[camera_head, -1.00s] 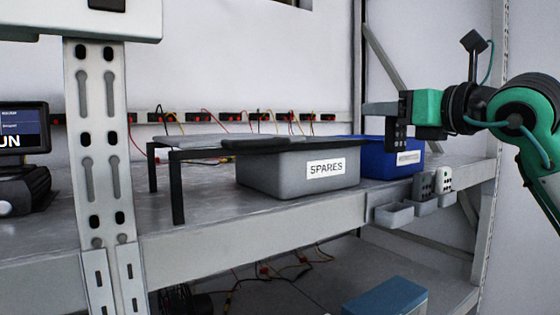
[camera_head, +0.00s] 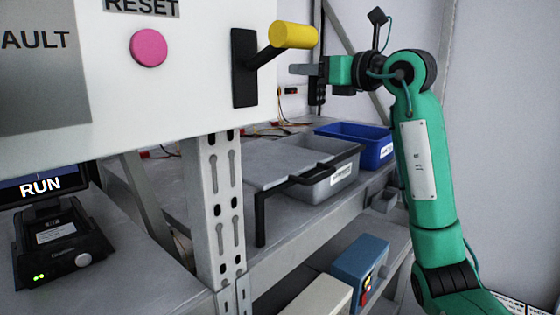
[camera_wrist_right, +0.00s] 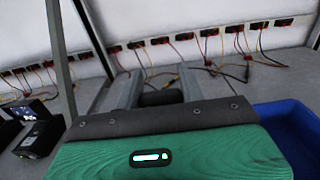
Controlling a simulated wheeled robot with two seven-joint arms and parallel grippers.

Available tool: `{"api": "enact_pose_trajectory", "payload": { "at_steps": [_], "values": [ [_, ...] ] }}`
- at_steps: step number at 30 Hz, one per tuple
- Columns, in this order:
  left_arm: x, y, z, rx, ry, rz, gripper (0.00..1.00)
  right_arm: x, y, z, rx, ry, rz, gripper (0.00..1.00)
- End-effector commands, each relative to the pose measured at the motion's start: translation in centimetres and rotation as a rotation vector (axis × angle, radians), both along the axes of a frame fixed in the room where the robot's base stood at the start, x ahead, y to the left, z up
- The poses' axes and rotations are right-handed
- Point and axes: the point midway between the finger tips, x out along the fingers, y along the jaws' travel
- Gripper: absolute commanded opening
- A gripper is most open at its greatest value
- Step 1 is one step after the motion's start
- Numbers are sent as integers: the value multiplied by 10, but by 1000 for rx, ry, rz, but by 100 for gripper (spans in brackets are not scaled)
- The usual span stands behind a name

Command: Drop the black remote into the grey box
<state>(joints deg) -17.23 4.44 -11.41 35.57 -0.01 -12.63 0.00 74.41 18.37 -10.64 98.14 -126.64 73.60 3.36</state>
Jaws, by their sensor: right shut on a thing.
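The grey box (camera_head: 345,177) stands on the shelf with its top partly open. A grey panel on black legs (camera_head: 268,165) stands at its left and covers part of it. My right gripper (camera_head: 302,70) is raised above the shelf, higher than the boxes, with its fingers pointing left. It is shut on the black remote (camera_head: 318,92), which hangs upright below the fingers. In the right wrist view the dark end of the remote (camera_wrist_right: 160,97) shows between the two fingers. My left gripper is not in view.
A blue box (camera_head: 372,155) stands right of the grey box. A white cabinet with a yellow-handled lever (camera_head: 293,36) is close at the left, above a shelf post (camera_head: 213,200). A RUN display device (camera_head: 62,235) sits at lower left. Wires line the back wall.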

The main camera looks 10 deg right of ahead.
Motion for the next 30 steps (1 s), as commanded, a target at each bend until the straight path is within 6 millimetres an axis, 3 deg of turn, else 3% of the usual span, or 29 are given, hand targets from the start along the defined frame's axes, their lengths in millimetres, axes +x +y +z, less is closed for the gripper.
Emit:
{"api": "enact_pose_trajectory", "payload": {
  "at_steps": [13,26,27,30],
  "values": [
    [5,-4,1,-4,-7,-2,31,0,0,-48,2,3,1,17],
    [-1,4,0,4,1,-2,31,0,0,-57,0,1,0,17],
    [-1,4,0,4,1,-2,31,0,0,-57,0,1,0,43],
    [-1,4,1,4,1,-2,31,0,0,-57,0,1,0,63]
  ]
}}
